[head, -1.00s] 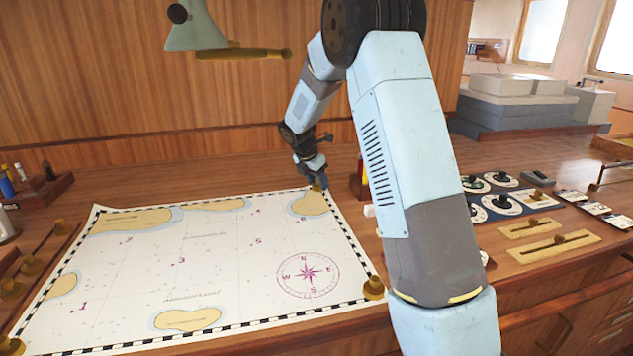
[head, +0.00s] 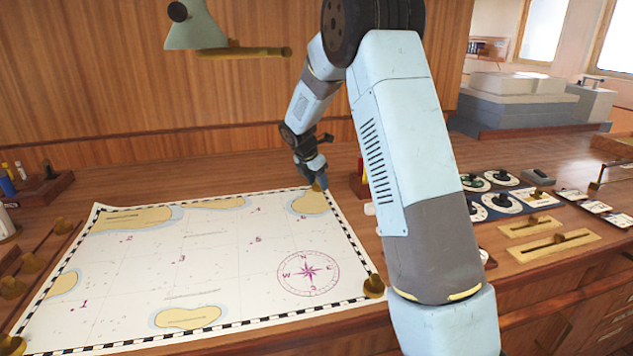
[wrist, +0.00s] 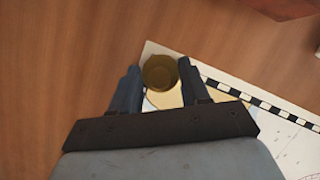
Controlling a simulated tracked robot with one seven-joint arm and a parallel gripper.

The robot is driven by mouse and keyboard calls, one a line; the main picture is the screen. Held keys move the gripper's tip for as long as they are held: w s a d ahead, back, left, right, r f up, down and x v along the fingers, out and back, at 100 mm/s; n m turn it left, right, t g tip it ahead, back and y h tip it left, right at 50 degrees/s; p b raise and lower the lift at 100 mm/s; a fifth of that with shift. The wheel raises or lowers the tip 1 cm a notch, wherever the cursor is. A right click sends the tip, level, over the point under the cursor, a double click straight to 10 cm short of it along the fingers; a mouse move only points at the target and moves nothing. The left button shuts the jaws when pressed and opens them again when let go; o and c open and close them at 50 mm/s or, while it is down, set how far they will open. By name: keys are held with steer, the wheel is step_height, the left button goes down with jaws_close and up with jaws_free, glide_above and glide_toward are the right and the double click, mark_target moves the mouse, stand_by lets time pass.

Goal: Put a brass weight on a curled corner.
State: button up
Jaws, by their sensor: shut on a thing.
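The chart (head: 215,262) lies on the wooden table, with islands, a compass rose and a black-and-white border. My gripper (head: 318,185) is at its far right corner, pointing down. In the wrist view my gripper (wrist: 159,82) is shut on a brass weight (wrist: 160,72), one finger on each side. The weight is over the chart's corner (wrist: 152,48); whether it touches the paper I cannot tell. Another brass weight (head: 374,287) stands on the near right corner. One more brass weight (head: 12,346) is at the near left corner. The far left corner (head: 97,207) has no weight on it.
A holder with pens (head: 40,186) is at the back left. A lamp (head: 195,30) hangs above the back.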

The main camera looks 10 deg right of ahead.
steer(key=o, duration=1.3)
steer(key=v, duration=1.4)
steer(key=s+d+r+m+y, duration=0.1)
steer(key=s+d+r+m, duration=0.2)
steer(key=s+r+m, duration=0.5)
steer(key=s+d+m+t+y, duration=0.2)
steer(key=s+m, duration=1.4)
steer(key=s, duration=1.7)
steer(key=shift+s+f+t+y, duration=0.35)
steer(key=shift+f+t+y, duration=0.15)
steer(key=shift+t, duration=0.1)
